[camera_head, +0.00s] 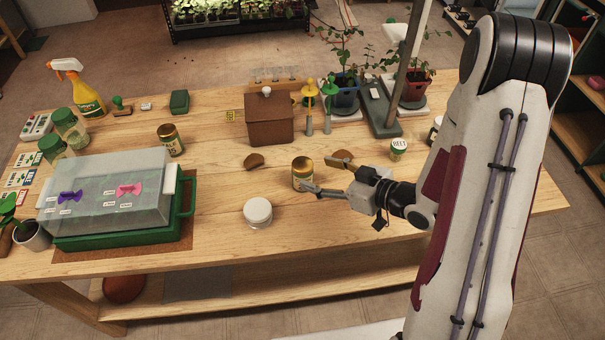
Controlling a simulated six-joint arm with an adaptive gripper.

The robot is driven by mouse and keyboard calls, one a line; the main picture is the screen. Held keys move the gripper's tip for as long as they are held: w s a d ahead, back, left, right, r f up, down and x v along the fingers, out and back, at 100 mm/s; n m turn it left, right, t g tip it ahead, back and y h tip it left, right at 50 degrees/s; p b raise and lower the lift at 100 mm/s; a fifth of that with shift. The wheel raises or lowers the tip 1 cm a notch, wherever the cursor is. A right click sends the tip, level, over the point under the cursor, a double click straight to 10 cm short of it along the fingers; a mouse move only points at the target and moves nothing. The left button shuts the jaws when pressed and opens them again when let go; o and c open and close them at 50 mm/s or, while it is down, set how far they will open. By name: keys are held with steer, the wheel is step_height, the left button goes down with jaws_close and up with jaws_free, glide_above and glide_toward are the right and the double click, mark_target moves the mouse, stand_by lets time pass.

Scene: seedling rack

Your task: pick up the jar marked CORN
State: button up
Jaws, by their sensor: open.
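A small jar with a gold lid (302,172) stands upright near the middle of the bench. I cannot read its label in this view, so I cannot tell whether it is marked CORN. My gripper (316,173) reaches in from the right, low over the bench, fingers pointing left and spread open. The nearer fingertip overlaps the front lower right of this jar; the farther finger lies to its right and behind. I cannot tell whether either finger touches it. Another gold-lidded jar (171,140) stands farther left, its label only partly legible. A white-lidded jar marked BEET (399,148) stands right.
A white-lidded jar (257,212) stands front left of my gripper. A brown house-shaped box (270,121) and yellow and green stakes (309,108) stand behind. A clear-lidded green tray (122,229) fills the left front. A brown piece (253,160) lies on the bench.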

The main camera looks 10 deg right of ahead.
mark_target(311, 172)
steer(key=shift+w+a+f, duration=0.3)
steer(key=shift+w+a, duration=0.15)
steer(key=shift+x, duration=2.6)
steer(key=shift+f, duration=0.1)
steer(key=c, duration=1.3)
